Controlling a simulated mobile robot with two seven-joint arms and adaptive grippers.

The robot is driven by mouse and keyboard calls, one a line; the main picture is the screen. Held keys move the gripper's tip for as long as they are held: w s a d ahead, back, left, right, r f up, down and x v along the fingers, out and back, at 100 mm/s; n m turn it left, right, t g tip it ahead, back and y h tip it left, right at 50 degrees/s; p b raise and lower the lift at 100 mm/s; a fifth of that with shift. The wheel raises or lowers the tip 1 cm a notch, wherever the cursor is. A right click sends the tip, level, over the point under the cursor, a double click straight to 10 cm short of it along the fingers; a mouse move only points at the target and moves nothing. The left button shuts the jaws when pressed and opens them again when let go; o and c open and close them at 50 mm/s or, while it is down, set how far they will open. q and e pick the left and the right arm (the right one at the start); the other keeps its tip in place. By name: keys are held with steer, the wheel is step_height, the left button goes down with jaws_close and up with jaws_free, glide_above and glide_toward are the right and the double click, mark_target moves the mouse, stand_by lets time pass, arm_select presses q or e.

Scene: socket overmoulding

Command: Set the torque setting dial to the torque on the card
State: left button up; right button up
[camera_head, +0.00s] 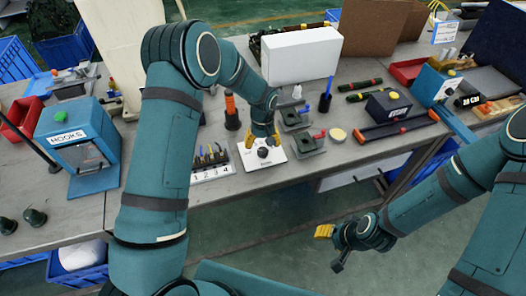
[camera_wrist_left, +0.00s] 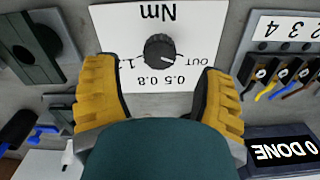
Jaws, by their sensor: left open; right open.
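The torque setting dial (camera_head: 262,152) is a black knob on a white plate on the bench. In the left wrist view the knob (camera_wrist_left: 159,50) shows upside down, with marks 0.5, 0.8, 1.2, OUT and Nm. A pale pointer line on it seems to face right, towards OUT. My left gripper (camera_head: 262,140) is above the dial plate. Its yellow fingers (camera_wrist_left: 158,75) are open and apart on either side of the plate, not touching the knob. My right gripper (camera_head: 332,240) is open and empty, off the bench's front edge. I cannot identify the torque card.
A black display reads 0 DONE (camera_wrist_left: 285,150). A white box (camera_head: 300,52) stands behind. A blue HOOKS box (camera_head: 75,145) is at left.

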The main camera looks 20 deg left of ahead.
mark_target(263, 150)
arm_select(q)
steer(key=shift+f, duration=2.35)
jaws_close()
